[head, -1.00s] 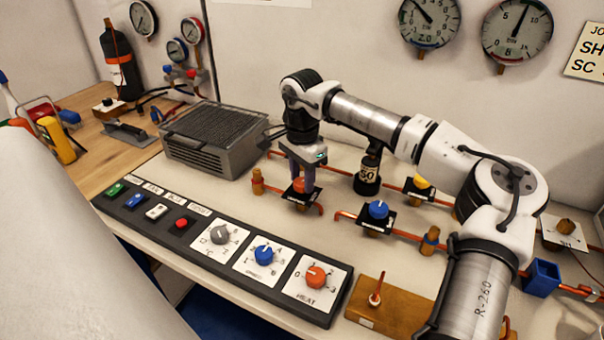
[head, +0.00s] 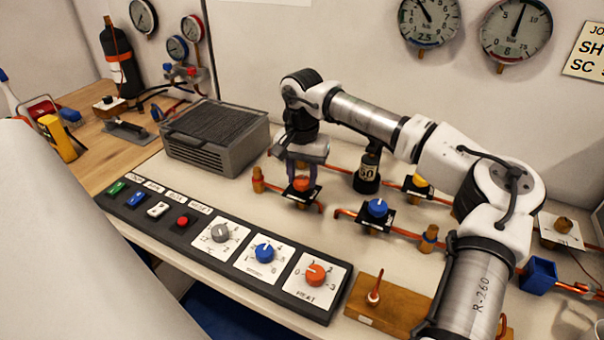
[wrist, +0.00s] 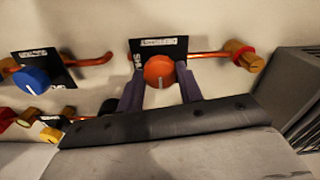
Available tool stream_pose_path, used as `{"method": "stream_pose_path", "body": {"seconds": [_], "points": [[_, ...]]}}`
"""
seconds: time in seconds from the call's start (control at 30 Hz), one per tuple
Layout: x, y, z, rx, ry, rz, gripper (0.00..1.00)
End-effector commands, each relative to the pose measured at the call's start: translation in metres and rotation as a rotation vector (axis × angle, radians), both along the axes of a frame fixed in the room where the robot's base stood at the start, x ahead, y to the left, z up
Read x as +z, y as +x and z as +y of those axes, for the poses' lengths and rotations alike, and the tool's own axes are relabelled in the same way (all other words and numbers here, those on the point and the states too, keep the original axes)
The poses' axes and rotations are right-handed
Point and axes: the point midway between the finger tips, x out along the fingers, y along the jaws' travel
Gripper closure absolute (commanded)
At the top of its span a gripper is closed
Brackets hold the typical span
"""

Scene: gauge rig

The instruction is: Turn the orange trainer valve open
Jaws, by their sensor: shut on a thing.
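The orange trainer valve (head: 302,184) is a round orange knob with a white pointer line, on a black plate on a copper pipe at the bench's middle. It also shows in the wrist view (wrist: 159,72), where its white line points nearly straight down in the picture. My gripper (head: 303,178) reaches down over the knob from above. In the wrist view its two dark fingers (wrist: 160,90) stand on either side of the knob, shut on it. The label on the plate is too blurred to read.
The blue valve (head: 377,209) and yellow valve (head: 421,182) sit to the right. A black bottle (head: 369,173) stands behind. A grey vented box (head: 215,138) is at the left. The control panel (head: 222,250) with an orange HEAT knob (head: 316,273) lies in front.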

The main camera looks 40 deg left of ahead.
Motion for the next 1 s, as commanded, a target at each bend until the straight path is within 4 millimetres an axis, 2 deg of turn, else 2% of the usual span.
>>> {"method": "stream_pose_path", "body": {"seconds": [0.4, 0.43, 0.6, 0.87, 1.0], "points": [[0.0009, 0.0003, 0.0003, 0.008, 0.002, -0.001, 0.87], [0.0009, 0.0003, 0.0003, 0.008, 0.002, -0.001, 0.63], [0.0007, 0.0002, 0.0002, 0.008, 0.001, -0.001, 0.42], [0.0007, 0.0002, 0.0001, 0.007, 0.0, -0.001, 0.42], [0.0096, 0.0008, 0.0002, 0.006, 0.0, -0.003, 0.42]]}}
